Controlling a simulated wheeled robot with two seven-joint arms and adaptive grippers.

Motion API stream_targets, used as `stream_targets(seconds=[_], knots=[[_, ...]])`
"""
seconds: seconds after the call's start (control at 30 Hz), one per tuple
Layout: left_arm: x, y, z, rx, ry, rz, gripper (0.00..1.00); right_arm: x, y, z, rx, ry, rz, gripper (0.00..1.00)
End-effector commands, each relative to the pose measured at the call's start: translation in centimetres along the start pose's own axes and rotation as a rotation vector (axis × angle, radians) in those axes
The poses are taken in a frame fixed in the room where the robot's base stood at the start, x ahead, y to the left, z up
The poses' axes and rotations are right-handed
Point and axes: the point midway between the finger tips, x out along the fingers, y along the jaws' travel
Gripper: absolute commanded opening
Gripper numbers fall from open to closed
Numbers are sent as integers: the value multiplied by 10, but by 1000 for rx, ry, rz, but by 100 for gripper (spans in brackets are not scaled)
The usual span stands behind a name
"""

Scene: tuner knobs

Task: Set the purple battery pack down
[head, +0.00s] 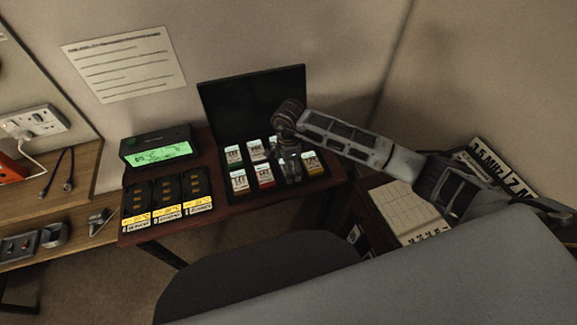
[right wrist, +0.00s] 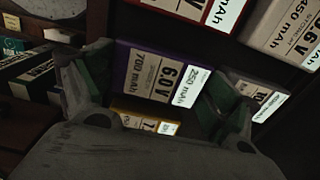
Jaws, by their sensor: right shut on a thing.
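The purple battery pack (right wrist: 160,72) shows in the right wrist view, with a pale label reading 6.0V and 700 mAh. My right gripper (right wrist: 152,92) is shut on it, one finger at each side. In the head view my right gripper (head: 290,170) is over the open black case (head: 222,203) of battery packs and hides the purple pack there. I cannot tell whether the pack's underside touches the case. My left gripper is not in view.
Several labelled packs stand close around the gripper, including a red one (head: 240,182) and a yellow one (head: 312,162). The raised lid (head: 252,100) stands behind. A green-screen device (head: 160,148) and black chargers (head: 167,198) are at left. A chair (head: 260,275) is in front.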

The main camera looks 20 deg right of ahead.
Motion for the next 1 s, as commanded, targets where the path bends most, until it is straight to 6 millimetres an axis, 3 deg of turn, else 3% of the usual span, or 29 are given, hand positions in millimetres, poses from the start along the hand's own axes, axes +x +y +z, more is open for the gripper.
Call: stream_targets(seconds=[0.63,0.67,0.7,1.0], knots=[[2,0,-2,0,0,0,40,4,0,0,0,0,-1,60],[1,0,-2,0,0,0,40,4,0,0,0,0,0,93],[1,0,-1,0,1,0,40,4,0,0,0,0,0,98],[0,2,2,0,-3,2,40,4,0,0,0,0,0,100]])
